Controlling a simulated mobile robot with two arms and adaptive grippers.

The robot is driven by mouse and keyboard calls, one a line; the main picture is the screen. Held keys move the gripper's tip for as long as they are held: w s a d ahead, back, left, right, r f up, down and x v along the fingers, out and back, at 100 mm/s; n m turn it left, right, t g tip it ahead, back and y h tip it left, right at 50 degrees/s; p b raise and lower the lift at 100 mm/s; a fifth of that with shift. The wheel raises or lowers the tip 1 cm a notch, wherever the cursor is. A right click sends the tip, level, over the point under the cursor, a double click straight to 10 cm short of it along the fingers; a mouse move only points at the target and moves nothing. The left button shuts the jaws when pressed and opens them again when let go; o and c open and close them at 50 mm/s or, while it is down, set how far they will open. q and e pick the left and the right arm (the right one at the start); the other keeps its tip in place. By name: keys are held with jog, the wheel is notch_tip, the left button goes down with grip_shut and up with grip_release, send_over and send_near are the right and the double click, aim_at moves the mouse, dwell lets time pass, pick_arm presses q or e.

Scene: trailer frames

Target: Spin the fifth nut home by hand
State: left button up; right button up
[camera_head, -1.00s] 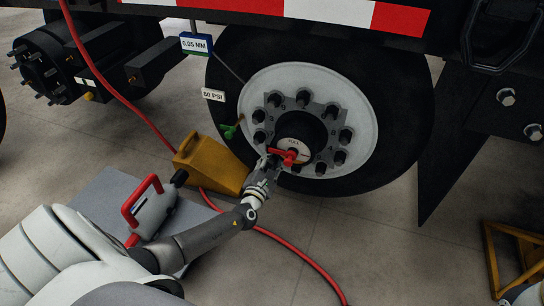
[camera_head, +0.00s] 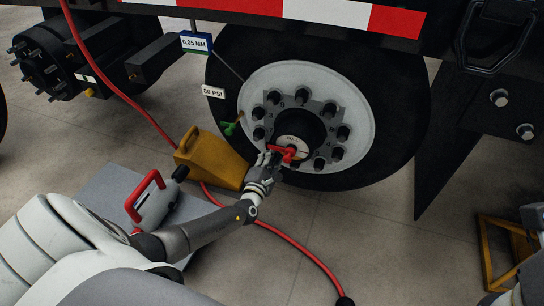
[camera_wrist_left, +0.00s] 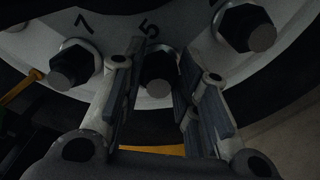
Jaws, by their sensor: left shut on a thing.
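My left gripper (camera_head: 268,160) reaches the lower left of the wheel's nut ring in the head view. In the left wrist view its two fingers (camera_wrist_left: 162,62) stand on either side of the dark nut (camera_wrist_left: 160,76) under the number 5, and it is shut on that nut. The nut sits at the white wheel disc (camera_head: 355,105); its thread is hidden. Another nut (camera_wrist_left: 75,65) by the number 7 and one at the upper right (camera_wrist_left: 245,27) flank it, apart from the fingers.
A yellow wheel chock (camera_head: 212,160) stands left of the tyre. A red hose (camera_head: 300,250) crosses the floor.

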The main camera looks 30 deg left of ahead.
pick_arm(q)
jog(key=shift+s+d+f, duration=0.1)
jog(key=shift+s+f, duration=0.1)
jog(key=shift+f, duration=0.05)
jog(key=o, duration=1)
jog(key=shift+r, duration=0.15)
jog(key=shift+w, duration=0.1)
jog(key=v, duration=1.2)
